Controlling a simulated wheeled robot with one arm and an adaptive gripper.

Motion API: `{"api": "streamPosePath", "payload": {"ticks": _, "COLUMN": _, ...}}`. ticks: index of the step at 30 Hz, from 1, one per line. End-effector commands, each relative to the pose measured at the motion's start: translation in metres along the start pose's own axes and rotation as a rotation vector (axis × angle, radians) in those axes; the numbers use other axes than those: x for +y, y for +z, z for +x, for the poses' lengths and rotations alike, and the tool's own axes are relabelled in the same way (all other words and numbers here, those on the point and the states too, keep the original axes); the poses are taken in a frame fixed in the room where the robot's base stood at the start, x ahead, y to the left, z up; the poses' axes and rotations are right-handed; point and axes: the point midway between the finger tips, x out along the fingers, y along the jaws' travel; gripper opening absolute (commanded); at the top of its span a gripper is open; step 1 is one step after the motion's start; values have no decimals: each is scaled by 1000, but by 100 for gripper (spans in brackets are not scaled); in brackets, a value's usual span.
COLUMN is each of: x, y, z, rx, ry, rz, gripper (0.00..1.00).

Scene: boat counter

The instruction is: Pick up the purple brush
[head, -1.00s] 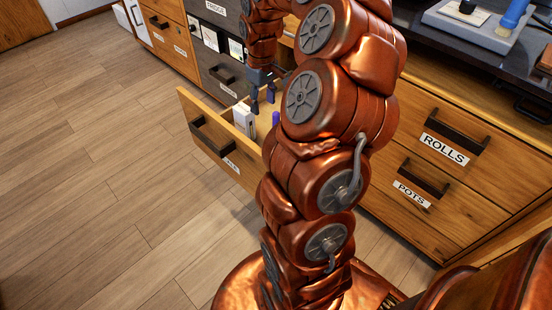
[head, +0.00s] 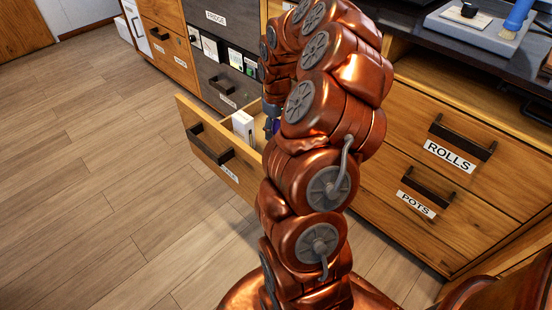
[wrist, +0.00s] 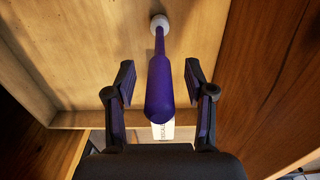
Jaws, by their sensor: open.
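The purple brush (wrist: 160,85) is in the open wooden drawer (wrist: 75,60). In the wrist view its purple handle points toward my gripper, and its pale round end (wrist: 160,22) is at the far end. My gripper (wrist: 160,70) is open, with one finger on each side of the handle and gaps between fingers and handle. In the head view my gripper (head: 271,120) is low over the drawer, mostly hidden by my arm. Only a bit of purple shows beside it.
A white box (head: 243,125) stands in the drawer, left of my gripper. The drawer front (head: 215,155) sticks out over clear floor. Drawers labelled ROLLS (head: 460,140) and POTS (head: 420,195) are shut. A blue-handled brush (head: 519,14) is on the counter at right.

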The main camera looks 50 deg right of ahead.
Motion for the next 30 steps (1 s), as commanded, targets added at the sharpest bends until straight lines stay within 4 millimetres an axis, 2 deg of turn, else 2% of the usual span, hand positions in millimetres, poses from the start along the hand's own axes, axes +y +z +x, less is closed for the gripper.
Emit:
{"api": "streamPosePath", "payload": {"ticks": 2, "x": 0, "y": 0, "z": 6, "rx": -2, "ry": -1, "rz": 0, "gripper": 54}}
{"api": "streamPosePath", "payload": {"ticks": 8, "x": 0, "y": 0, "z": 6, "rx": 0, "ry": 0, "rz": 0, "gripper": 54}}
{"api": "streamPosePath", "payload": {"ticks": 24, "x": 0, "y": 0, "z": 6, "rx": 0, "ry": 0, "rz": 0, "gripper": 0}}
{"api": "streamPosePath", "payload": {"ticks": 30, "x": 0, "y": 0, "z": 6, "rx": 0, "ry": 0, "rz": 0, "gripper": 0}}
